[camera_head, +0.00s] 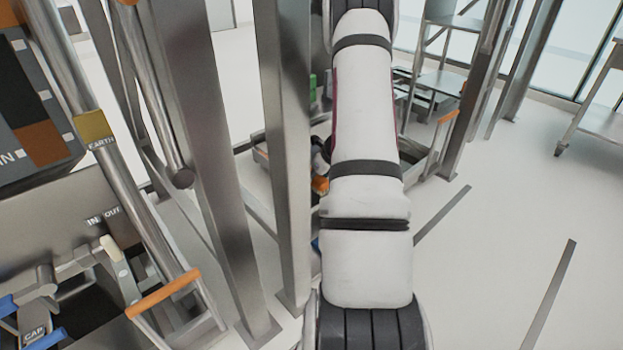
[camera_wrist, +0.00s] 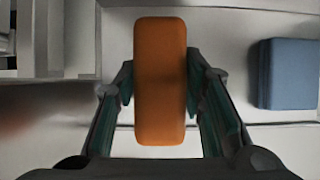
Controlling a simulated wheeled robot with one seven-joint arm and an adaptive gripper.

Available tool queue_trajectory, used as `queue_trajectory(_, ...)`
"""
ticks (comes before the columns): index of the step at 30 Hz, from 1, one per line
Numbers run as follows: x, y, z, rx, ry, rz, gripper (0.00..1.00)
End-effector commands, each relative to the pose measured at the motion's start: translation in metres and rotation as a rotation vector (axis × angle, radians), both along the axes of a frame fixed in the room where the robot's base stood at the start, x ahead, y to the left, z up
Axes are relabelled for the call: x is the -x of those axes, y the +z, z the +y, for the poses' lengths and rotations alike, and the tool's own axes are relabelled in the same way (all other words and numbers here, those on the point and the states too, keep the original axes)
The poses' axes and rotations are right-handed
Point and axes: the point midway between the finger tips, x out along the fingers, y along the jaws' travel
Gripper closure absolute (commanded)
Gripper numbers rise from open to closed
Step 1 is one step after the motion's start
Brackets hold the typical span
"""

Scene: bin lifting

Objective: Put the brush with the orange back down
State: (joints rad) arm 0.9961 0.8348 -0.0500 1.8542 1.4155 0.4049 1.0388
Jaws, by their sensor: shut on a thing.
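The brush's orange back (camera_wrist: 160,110) fills the middle of the wrist view, long side upright in the picture. My gripper (camera_wrist: 160,82) is shut on it, with one finger on each long side. The brush's bristles are hidden beneath the back. Behind it is a pale grey surface with a light edge line; I cannot tell whether the brush touches it. In the head view my arm hides the gripper; a small orange patch (camera_head: 320,185) shows beside the arm, and I cannot tell whether it is the brush.
A blue block (camera_wrist: 288,74) lies to the right of the brush. In the head view, a metal post (camera_head: 287,150) stands close left of my arm. A bin with an orange handle (camera_head: 163,293) is at lower left. Open floor (camera_head: 500,230) lies to the right.

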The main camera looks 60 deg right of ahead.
Motion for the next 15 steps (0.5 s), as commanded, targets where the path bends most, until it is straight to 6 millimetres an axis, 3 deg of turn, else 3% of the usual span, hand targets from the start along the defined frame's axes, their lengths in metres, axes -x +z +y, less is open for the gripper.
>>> queue_trajectory(3, -0.018, -0.003, -0.003, 0.0, 0.003, 0.001, 0.89)
queue_trajectory(6, -0.015, -0.015, -0.004, -0.001, -0.002, 0.001, 0.89)
queue_trajectory(15, -0.015, -0.015, -0.003, 0.0, 0.0, 0.0, 0.89)
